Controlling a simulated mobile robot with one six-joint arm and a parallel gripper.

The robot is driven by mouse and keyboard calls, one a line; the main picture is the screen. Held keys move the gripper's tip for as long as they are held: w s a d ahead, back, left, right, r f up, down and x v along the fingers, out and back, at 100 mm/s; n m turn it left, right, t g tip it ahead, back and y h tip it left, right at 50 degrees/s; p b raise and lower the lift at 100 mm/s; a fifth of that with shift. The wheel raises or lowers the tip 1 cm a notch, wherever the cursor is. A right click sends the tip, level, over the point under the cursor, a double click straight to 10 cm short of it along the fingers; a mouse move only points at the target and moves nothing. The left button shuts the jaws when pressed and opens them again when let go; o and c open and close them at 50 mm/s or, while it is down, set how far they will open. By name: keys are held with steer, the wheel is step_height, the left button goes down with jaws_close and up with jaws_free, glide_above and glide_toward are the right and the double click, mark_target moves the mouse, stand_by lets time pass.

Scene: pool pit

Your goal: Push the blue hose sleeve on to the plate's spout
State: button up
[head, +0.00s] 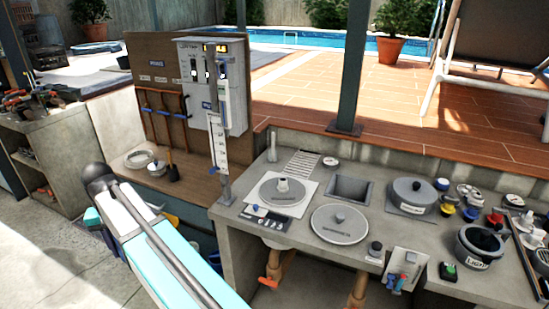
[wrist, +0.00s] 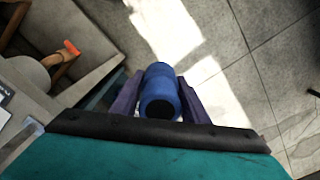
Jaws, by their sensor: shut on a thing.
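The blue hose sleeve (wrist: 160,75) is between the two dark purple fingers of my gripper (wrist: 159,92) in the wrist view. My gripper is shut on it, and its dark open end faces the wrist camera. Below the sleeve I see the paved floor. In the head view my arm hides the sleeve and most of the gripper. A round grey plate with an upright pale spout (head: 283,185) lies on a white square on the counter (head: 240,236). The sleeve is apart from the spout, off to the counter's left.
A grey disc with a knob (head: 340,224) lies right of the plate. An upright white gauge (head: 219,145) stands at the counter's left corner. A square recess (head: 350,189) and a lidded round pot (head: 414,195) lie farther right. Orange-handled pipework (head: 270,284) is below the counter.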

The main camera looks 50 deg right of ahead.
steer(key=shift+w+d, duration=0.1)
steer(key=shift+w, duration=0.3)
